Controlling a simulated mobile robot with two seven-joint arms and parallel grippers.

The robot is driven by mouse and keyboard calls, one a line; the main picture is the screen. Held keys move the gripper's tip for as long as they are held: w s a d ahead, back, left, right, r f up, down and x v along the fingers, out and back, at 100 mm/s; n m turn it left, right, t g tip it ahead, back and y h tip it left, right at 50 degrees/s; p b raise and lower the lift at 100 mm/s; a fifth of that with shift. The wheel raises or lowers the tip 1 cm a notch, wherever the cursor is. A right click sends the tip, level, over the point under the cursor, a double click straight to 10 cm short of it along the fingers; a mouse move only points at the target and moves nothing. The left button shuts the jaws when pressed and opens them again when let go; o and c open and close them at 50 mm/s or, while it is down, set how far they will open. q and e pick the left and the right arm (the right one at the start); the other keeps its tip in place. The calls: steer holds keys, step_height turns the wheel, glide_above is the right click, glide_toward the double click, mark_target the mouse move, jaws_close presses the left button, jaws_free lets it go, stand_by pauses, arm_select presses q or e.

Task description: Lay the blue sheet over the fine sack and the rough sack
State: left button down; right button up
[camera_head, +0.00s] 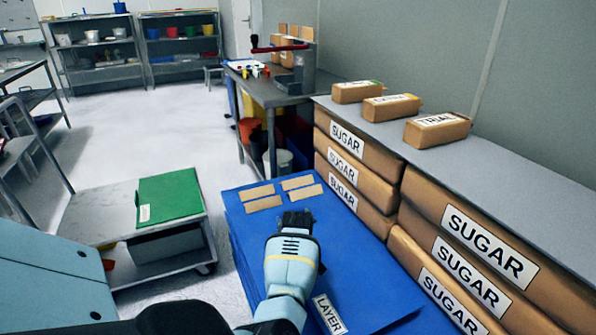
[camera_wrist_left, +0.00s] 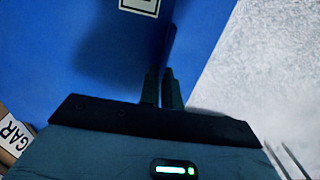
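The blue sheet (camera_head: 350,262) lies spread on a low blue stack, with a white LAYER label (camera_head: 328,314) near its close edge. It fills much of the left wrist view (camera_wrist_left: 60,50). My left gripper (camera_head: 296,219) points down over the sheet, beside the small brown pieces. In the left wrist view its two fingers (camera_wrist_left: 161,88) are close together, with a dark streak past their tips. I cannot tell whether they pinch the sheet. Brown bags on the shelf include one labelled TRIAL (camera_head: 437,130); no label reading fine or rough is legible. My right gripper is not in view.
Several flat brown pieces (camera_head: 262,203) lie on the blue sheet's far part. Stacked SUGAR sacks (camera_head: 480,250) rise along the right under a grey top (camera_head: 520,185). A cart (camera_head: 100,215) with a green sheet (camera_head: 170,197) stands left. A workbench (camera_head: 265,90) stands beyond.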

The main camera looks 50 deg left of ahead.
arm_select(q)
steer(key=c, duration=1.6)
jaws_free()
steer(key=shift+r, duration=0.6)
step_height(320, 180, up, 12)
steer(key=p, duration=0.3)
